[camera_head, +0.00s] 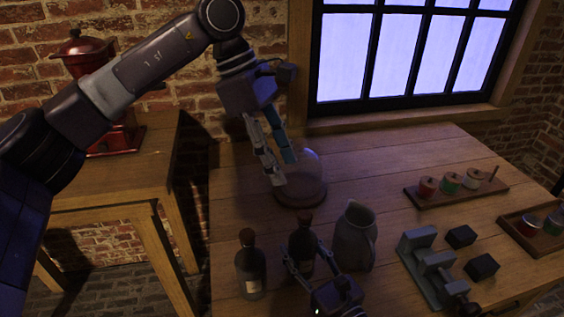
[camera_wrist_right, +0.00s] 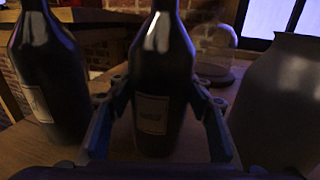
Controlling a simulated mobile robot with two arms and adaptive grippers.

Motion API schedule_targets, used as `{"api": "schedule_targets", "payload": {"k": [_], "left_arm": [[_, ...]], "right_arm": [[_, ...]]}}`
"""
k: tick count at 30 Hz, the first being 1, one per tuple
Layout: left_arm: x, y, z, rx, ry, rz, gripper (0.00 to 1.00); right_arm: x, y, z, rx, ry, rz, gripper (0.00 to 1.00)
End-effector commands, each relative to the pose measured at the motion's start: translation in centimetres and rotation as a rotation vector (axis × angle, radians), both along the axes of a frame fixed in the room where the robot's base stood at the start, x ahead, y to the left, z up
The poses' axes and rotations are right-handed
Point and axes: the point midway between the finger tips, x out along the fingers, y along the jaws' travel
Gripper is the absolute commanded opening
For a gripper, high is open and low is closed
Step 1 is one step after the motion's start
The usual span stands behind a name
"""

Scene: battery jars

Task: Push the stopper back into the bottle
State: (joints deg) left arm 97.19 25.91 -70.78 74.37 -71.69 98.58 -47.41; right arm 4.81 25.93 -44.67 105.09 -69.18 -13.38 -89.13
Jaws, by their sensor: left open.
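A dark bottle (camera_head: 301,248) stands upright on the table with a dark reddish top (camera_head: 303,219). Whether its stopper is fully seated is too small to tell. My right gripper (camera_head: 308,258) is low at this bottle, with one finger on each side. In the right wrist view the bottle (camera_wrist_right: 162,75) stands between the spread fingers (camera_wrist_right: 160,100), with narrow gaps showing; its upper end is out of frame. A second dark bottle (camera_head: 250,272) with a pale label stands to the left. My left gripper (camera_head: 284,170) is open and empty, pointing down in front of a glass dome.
The glass dome (camera_head: 308,168) on its round base stands behind the bottles. A grey pitcher (camera_head: 355,238) is close on the right. Farther right are a metal device (camera_head: 427,262), dark blocks (camera_head: 461,237) and a wooden rack of small jars (camera_head: 458,190). A red grinder (camera_head: 85,50) is on the side table.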

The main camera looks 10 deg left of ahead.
Motion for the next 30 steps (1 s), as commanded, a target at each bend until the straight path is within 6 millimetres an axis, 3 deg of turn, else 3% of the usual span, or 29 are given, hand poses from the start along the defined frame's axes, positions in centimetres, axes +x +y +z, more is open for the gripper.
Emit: {"api": "schedule_targets", "payload": {"k": [5,17,30], "left_arm": [[0.0,0.0,0.0,0.0,0.0,0.0,0.42],[0.0,0.0,-0.1,0.0,0.0,0.0,0.42],[0.0,0.0,0.0,0.0,0.0,0.0,0.42]], "right_arm": [[0.0,0.0,0.0,0.0,0.0,0.0,0.66],[-0.6,-0.4,0.0,-0.001,0.001,-0.001,0.66],[-6.2,-4.1,-0.1,0.0,0.001,-0.002,0.66]]}}
